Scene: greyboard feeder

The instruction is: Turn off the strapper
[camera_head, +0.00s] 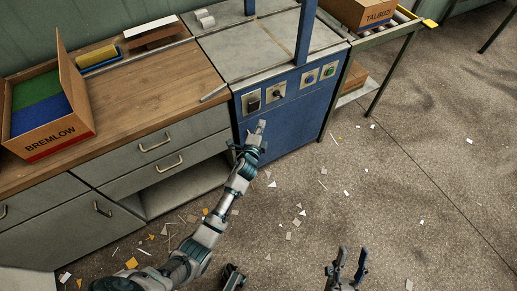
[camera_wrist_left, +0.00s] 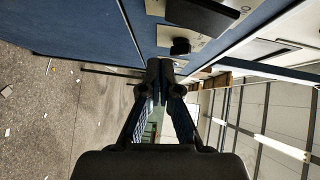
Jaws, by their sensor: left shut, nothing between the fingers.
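The strapper (camera_head: 290,121) is a blue machine with a grey top. Its front panel carries a black switch (camera_head: 253,103), a small dark knob (camera_head: 278,94), a blue button (camera_head: 309,78) and a green button (camera_head: 329,71). My left gripper (camera_head: 262,124) is shut and empty, just below the black switch in the head view. In the left wrist view the shut fingertips (camera_wrist_left: 160,65) are near the dark knob (camera_wrist_left: 180,47), with the black switch (camera_wrist_left: 200,14) beyond it; contact cannot be told. My right gripper (camera_head: 349,261) is open and empty, low over the floor, away from the strapper.
A wooden counter (camera_head: 150,95) with drawers adjoins the strapper on the left and bears a BREMLOW box (camera_head: 55,137). A roller table (camera_head: 390,40) with a TALBUZI box (camera_head: 374,17) is at the right. Paper scraps litter the open floor (camera_head: 420,170).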

